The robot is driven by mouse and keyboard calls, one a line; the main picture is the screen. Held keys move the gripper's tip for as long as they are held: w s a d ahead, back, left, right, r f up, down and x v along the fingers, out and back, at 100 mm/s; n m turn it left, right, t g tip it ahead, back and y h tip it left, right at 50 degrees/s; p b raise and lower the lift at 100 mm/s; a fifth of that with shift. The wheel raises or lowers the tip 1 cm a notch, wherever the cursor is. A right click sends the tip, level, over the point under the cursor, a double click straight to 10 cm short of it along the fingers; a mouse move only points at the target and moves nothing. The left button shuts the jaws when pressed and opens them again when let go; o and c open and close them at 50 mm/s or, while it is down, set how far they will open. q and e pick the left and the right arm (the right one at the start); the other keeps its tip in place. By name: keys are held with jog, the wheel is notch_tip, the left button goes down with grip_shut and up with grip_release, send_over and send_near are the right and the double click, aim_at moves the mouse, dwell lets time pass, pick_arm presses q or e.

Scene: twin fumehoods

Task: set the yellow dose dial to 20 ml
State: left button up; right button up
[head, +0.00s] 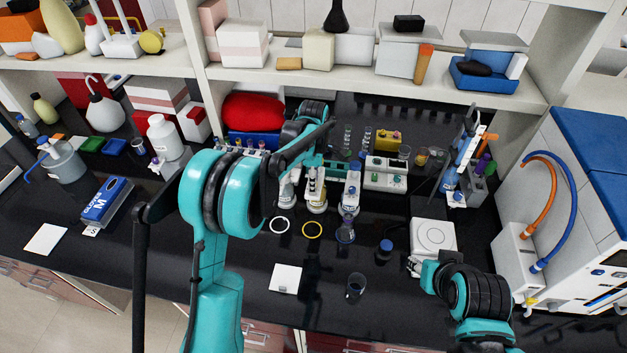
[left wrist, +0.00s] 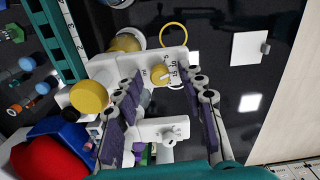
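The yellow dose dial (left wrist: 160,75) is on the front of a white dispenser head (left wrist: 112,66) in the left wrist view. Small dark marks and numbers surround it, too small to read its setting surely. My left gripper (left wrist: 166,82) is open, one finger on each side of the dial, with a gap on both sides. In the head view my left forearm reaches over the row of dispensers, and the yellow-collared dispenser (head: 317,200) is partly covered there. My right gripper (head: 415,265) is beside the white balance; its fingers are too small to judge.
Another dispenser (head: 351,190) stands close on the right. A yellow ring (head: 312,230) and a white ring (head: 279,225) lie on the black bench. The front bench is mostly clear.

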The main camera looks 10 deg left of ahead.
pick_arm(q)
grip_shut()
jog(key=shift+m, duration=0.4)
jog(key=m+b, duration=0.1)
jog(key=m, duration=0.2)
jog(key=shift+b, duration=0.3)
jog(key=m+b, duration=0.1)
jog(key=m, duration=0.2)
jog(key=shift+m, duration=0.3)
jog(key=m+b, duration=0.1)
jog(key=m, duration=0.3)
jog(key=shift+m, duration=2.2)
jog(key=shift+w, duration=0.1)
